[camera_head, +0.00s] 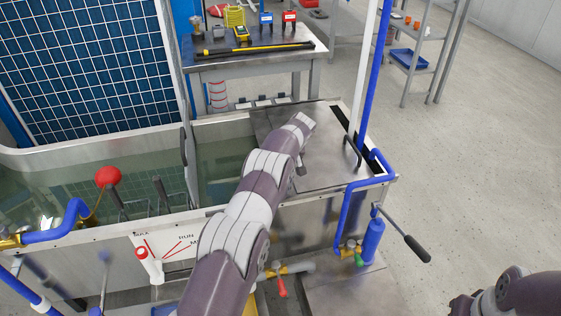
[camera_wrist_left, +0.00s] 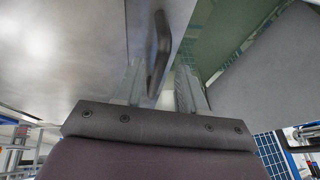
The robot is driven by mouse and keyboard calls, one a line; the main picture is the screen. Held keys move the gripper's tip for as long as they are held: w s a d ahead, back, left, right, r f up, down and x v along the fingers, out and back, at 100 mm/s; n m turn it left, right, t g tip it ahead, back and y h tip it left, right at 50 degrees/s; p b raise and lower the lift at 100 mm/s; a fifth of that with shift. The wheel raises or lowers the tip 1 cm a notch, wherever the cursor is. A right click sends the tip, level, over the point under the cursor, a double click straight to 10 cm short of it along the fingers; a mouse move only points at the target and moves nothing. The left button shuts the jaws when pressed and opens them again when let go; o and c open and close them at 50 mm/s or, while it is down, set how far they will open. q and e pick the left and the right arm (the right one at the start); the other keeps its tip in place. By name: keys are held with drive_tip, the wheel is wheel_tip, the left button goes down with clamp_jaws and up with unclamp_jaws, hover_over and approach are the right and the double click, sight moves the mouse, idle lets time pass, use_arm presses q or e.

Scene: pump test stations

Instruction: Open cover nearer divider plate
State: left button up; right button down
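My left arm reaches over the tank and blocks the cover's left side in the head view, so the gripper cannot be made out there. In the left wrist view my left gripper (camera_wrist_left: 162,75) has its fingers apart. A dark bar handle (camera_wrist_left: 161,45) at the edge of a metal plate (camera_wrist_left: 75,50) appears between them; contact cannot be told. My right gripper is out of view.
Open water (camera_head: 215,165) lies left of the cover. Blue pipes (camera_head: 370,90) rise at its right, near a black-handled lever (camera_head: 415,248). A tool bench (camera_head: 250,65) stands behind. A red-knobbed lever (camera_head: 108,178) is at left. The right floor is clear.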

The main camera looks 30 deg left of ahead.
use_arm(q)
drive_tip(key=p+v, duration=0.3)
drive_tip(key=v, duration=0.9)
drive_tip(key=shift+r+p, duration=0.3)
drive_tip(key=shift+r, duration=0.05)
drive_tip(key=shift+d, duration=0.1)
drive_tip(key=s+d+f+m+g+h, duration=0.1)
drive_tip(key=s+d+f+m+h, duration=0.1)
drive_tip(key=s+d+f+m, duration=0.45)
drive_tip(key=s+d+r+m+h, duration=0.1)
drive_tip(key=s+d+r, duration=0.3)
drive_tip(key=s, duration=1.1)
drive_tip(key=s+d+r+h, duration=0.2)
drive_tip(key=s+r, duration=0.3)
drive_tip(key=s, duration=0.9)
wheel_tip(320, 180, up, 15)
drive_tip(key=p, duration=1.3)
drive_tip(key=shift+w+p, duration=0.25)
drive_tip(key=shift+p, duration=0.1)
